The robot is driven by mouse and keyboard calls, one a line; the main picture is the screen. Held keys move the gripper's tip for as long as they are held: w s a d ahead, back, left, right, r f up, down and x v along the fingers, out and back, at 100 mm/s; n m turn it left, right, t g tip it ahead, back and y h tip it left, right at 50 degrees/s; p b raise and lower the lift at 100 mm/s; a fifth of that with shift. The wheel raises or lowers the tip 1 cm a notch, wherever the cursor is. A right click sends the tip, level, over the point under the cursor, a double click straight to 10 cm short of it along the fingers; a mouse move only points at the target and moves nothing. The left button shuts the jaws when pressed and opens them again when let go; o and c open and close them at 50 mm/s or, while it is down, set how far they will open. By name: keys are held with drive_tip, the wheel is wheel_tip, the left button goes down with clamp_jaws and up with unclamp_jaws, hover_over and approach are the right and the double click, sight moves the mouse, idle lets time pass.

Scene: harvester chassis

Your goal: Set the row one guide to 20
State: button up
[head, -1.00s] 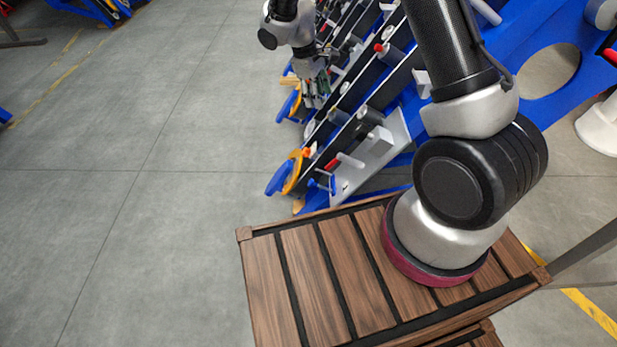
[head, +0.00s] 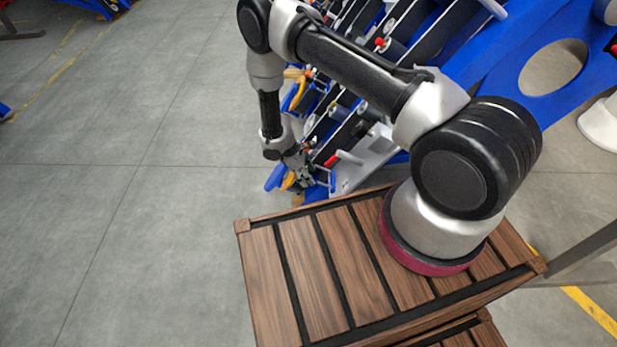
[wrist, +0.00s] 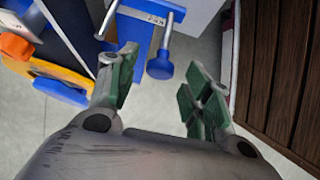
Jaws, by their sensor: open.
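The harvester chassis (head: 575,85) is blue with dark row plates. In the wrist view, a blue round knob (wrist: 160,67) on a thin grey rod stands just beyond and between the fingertips, beside a blue plate with a pale marked strip (wrist: 150,16), its figures too small to read. I cannot tell which row guide this is. My gripper (wrist: 158,92) is open and empty, its green-padded fingers spread to either side. In the head view my gripper (head: 298,178) is at the near end of the rows, in front of the blue and orange parts there.
Orange and blue parts (wrist: 45,65) lie left of my gripper in the wrist view. A slatted wooden deck (head: 300,260) lies under my arm base, and its edge is at the right in the wrist view. Grey floor (head: 120,230) left of the chassis is clear.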

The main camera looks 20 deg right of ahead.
drive_tip(key=shift+x, duration=0.85)
